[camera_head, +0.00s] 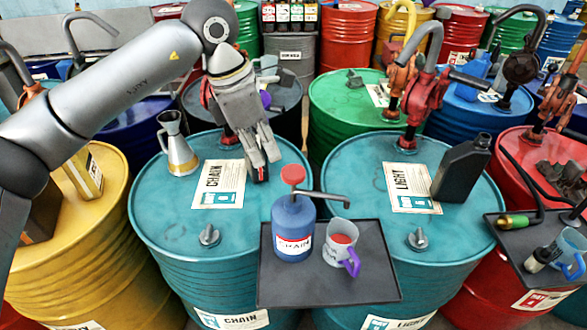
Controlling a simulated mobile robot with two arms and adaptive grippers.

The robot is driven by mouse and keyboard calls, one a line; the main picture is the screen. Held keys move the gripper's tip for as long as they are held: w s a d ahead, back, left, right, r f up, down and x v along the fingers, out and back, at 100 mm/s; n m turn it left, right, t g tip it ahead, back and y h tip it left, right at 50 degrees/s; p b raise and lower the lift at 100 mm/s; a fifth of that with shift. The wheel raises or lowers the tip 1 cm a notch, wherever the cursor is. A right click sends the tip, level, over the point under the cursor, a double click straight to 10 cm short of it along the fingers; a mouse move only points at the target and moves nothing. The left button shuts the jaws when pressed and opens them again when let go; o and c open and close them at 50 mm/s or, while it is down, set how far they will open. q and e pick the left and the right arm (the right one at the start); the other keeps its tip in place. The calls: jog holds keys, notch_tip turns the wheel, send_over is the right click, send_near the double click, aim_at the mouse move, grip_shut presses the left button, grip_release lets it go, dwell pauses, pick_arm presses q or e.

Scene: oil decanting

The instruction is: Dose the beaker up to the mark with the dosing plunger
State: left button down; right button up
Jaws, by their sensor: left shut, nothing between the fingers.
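The dosing plunger is a red knob (292,175) on top of a blue bottle (293,218) labelled CHAIN, with a dark spout reaching right. The bottle stands on a dark tray (330,288). The beaker (336,256), grey with a purple handle, stands on the tray to its right, close under the spout's end. Something reddish shows inside its mouth; I cannot make out the level or the mark. My left gripper (264,158) is shut and empty, pointing down, left of and a little above the red knob in the picture, apart from it. My right gripper is out of view.
The tray lies across the front of two teal drums, with CHAIN (218,184) and LIGHT (411,188) sheets on top. A metal jug (178,146) stands at left, a black canister (461,172) at right. Pumps and more drums crowd behind. A second tray (510,278) is at far right.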

pick_arm(q)
jog(key=v, duration=0.7)
jog(key=shift+a+r, duration=0.15)
jog(key=shift+r, duration=0.25)
dwell(0.9)
